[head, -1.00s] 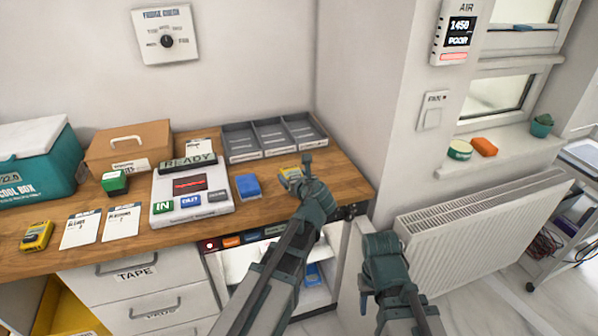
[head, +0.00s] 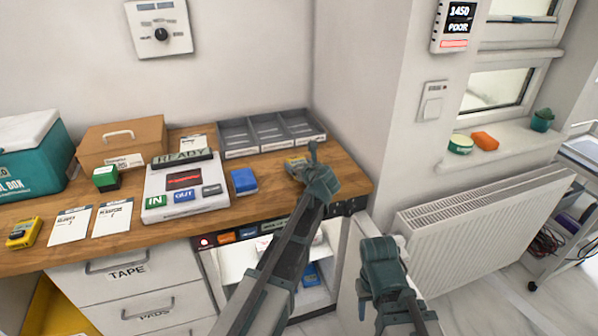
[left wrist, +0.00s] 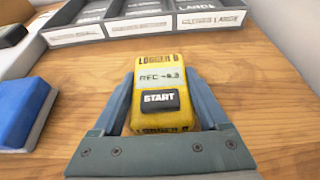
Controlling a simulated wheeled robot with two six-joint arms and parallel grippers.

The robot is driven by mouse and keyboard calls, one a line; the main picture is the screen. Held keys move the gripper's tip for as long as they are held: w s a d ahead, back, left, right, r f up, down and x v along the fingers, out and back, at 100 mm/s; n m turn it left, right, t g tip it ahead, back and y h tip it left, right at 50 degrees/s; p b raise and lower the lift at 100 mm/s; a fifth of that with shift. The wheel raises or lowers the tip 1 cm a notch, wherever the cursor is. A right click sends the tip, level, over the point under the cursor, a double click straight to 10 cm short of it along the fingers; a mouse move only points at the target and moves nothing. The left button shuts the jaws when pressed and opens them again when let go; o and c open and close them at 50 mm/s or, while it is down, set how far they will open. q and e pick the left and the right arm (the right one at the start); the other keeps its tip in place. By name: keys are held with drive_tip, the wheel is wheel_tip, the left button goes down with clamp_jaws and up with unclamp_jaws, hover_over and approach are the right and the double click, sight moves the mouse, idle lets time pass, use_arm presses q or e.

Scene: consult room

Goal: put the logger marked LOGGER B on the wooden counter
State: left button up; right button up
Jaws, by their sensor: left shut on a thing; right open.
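The yellow logger (left wrist: 156,105) marked LOGGER B lies between the fingers of my left gripper (left wrist: 160,110) in the left wrist view, with a REC display and a START button on top. In the head view the logger (head: 294,163) is partly hidden behind my left gripper (head: 308,168). The gripper is shut on it, at the right part of the wooden counter (head: 270,195). I cannot tell whether the logger touches the wood. My right gripper (head: 380,255) is low in front of the radiator; the jaws are open and I see nothing in them.
A grey three-part tray (head: 270,148) stands behind the logger, and a blue block (head: 244,181) lies to its left. A white panel box (head: 186,205) with IN and OUT buttons stands further left. Another yellow device (head: 23,232) lies at the far left. Bare wood surrounds my left gripper.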

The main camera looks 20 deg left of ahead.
use_arm(q)
drive_tip(key=shift+f, duration=0.15)
drive_tip(key=o, duration=1.4)
